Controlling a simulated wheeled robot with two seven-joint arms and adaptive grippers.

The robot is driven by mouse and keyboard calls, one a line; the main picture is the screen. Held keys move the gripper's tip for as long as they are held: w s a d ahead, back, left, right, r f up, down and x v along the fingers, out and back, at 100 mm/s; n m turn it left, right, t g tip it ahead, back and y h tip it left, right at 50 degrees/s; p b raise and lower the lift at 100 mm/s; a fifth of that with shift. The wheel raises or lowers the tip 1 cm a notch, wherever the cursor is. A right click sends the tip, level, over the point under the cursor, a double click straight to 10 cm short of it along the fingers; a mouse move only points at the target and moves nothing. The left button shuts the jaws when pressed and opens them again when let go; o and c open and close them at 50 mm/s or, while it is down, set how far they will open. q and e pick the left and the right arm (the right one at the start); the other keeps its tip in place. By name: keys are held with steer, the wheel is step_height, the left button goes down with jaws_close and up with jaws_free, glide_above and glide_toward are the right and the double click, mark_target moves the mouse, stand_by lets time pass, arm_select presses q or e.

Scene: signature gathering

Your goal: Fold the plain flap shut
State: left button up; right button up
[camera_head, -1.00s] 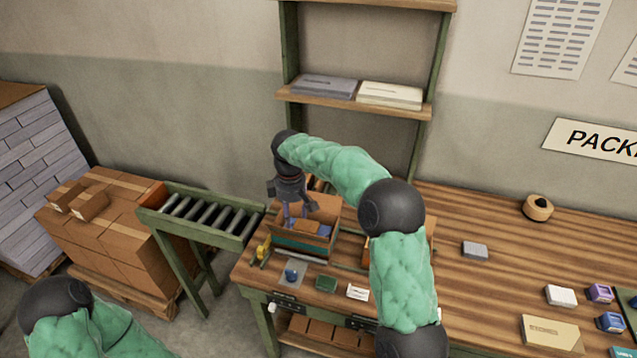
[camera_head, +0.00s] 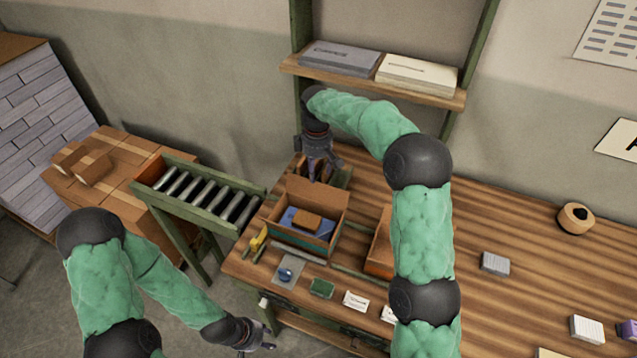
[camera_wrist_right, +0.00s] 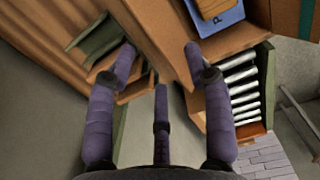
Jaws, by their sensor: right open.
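The open cardboard box (camera_head: 287,237) stands on the bench with a teal band on its front. A plain brown flap (camera_head: 313,194) stands raised at its back edge. Inside lie a blue item (camera_head: 290,216) and a brown block (camera_head: 307,222). My right gripper (camera_head: 322,178) is behind the raised flap, open, with nothing seen held. In the right wrist view its spread fingers (camera_wrist_right: 160,75) are close to the brown cardboard; contact is unclear. My left gripper (camera_head: 268,342) is low, in front of the bench; its finger gap is unclear.
A roller conveyor (camera_head: 205,192) adjoins the bench at left. A second brown box (camera_head: 380,250) stands to the right, partly behind my right arm. A yellow tool (camera_head: 259,239), a green pad (camera_head: 321,288) and white cards (camera_head: 356,300) lie in front.

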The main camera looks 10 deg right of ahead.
mark_target(318, 183)
step_height(318, 183, down, 7)
steer(key=shift+f+b, duration=0.1)
steer(key=shift+b, duration=0.3)
